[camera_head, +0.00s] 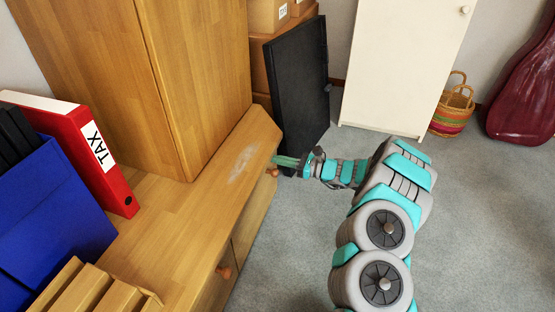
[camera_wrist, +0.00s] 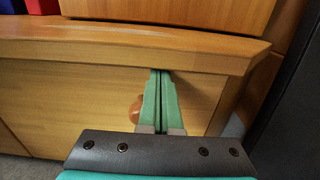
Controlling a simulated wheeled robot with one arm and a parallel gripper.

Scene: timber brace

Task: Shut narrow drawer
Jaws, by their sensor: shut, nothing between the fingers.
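The wooden cabinet (camera_head: 165,222) has a drawer front at its far end, which fills much of the wrist view (camera_wrist: 90,90). Its round orange-brown knob (camera_wrist: 136,108) is partly hidden behind my fingers; the knob also shows in the head view (camera_head: 272,172), just below the fingertips. The front sits close under the overhanging top; I cannot tell whether any gap remains. My gripper (camera_head: 276,160) is shut and empty, its green fingers (camera_wrist: 160,75) pointing at the drawer front just below the top's edge. I cannot tell whether they touch it.
A nearer drawer has its own knob (camera_head: 225,271). A tall wooden cupboard (camera_head: 190,80), a red TAX binder (camera_head: 95,155) and blue files (camera_head: 55,215) stand on top. A black panel (camera_head: 298,85) leans beyond the far end. Grey carpet (camera_head: 480,220) is clear at right.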

